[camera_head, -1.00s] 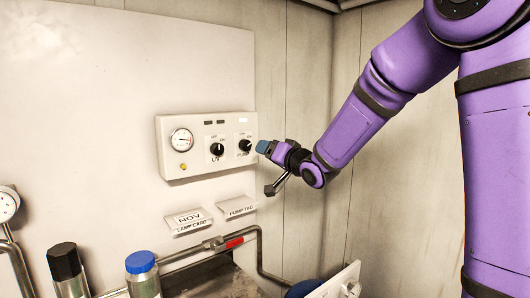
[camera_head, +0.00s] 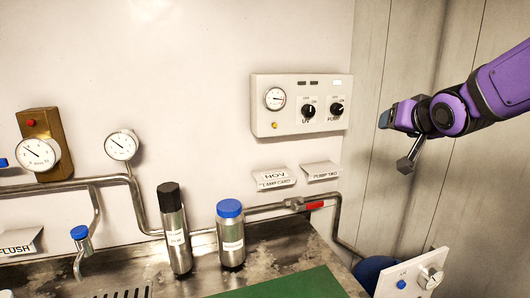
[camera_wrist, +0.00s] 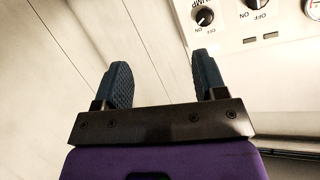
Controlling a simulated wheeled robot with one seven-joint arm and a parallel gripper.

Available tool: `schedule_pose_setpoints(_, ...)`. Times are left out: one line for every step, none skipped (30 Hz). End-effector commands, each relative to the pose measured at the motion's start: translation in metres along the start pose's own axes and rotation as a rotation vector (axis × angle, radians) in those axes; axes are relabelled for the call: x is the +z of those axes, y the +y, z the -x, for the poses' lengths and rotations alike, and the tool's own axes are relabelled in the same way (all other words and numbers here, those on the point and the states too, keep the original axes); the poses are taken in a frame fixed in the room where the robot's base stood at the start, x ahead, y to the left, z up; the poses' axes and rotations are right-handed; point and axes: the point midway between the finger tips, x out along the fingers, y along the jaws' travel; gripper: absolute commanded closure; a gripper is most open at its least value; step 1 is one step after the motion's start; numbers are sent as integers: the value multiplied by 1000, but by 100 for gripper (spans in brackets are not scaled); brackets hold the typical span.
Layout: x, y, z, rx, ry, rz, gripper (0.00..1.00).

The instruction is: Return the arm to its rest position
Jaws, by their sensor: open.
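My gripper (camera_head: 386,117) is at the right in the head view, on my purple arm, in the air to the right of the white control panel (camera_head: 262,121). In the wrist view my gripper (camera_wrist: 160,80) shows two dark blue ridged fingers spread apart with nothing between them. The panel shows at the upper right of the wrist view, beyond the right finger. The fingers look apart from the panel and its pump knob (camera_head: 336,109).
A bottle with a black cap (camera_head: 174,240) and a bottle with a blue cap (camera_head: 231,245) stand on the metal counter. A pipe with a red-handled valve (camera_head: 314,205) runs along the wall. A small white panel (camera_head: 408,279) stands at the lower right. Wall space around my gripper is bare.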

Motion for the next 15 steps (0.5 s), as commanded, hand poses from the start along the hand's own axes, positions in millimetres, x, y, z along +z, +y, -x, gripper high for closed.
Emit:
schedule_pose_setpoints(5, 4, 20, 36, -36, 21, 35)
schedule_pose_setpoints(10, 7, 30, 57, -64, 34, 35)
schedule_pose_setpoints(17, 10, 44, 83, -105, 52, 35)
schedule_pose_setpoints(23, 12, 54, 99, -134, 64, 35)
schedule_pose_setpoints(29, 15, 65, 115, -167, 77, 35)
schedule_pose_setpoints(37, 18, 80, 132, -210, 91, 35)
schedule_pose_setpoints(44, 20, 91, 144, -243, 103, 35)
schedule_pose_setpoints(51, 22, 102, 152, -277, 114, 35)
schedule_pose_setpoints(61, 24, 117, 161, -324, 128, 35)
schedule_pose_setpoints(68, 26, 128, 164, -359, 138, 35)
schedule_pose_setpoints(76, 27, 139, 167, -395, 149, 35)
schedule_pose_setpoints(86, 28, 154, 167, -442, 162, 35)
schedule_pose_setpoints(93, 29, 164, 164, -476, 172, 35)
schedule_pose_setpoints(100, 30, 174, 160, -508, 180, 35)
schedule_pose_setpoints(109, 31, 186, 154, -549, 192, 35)
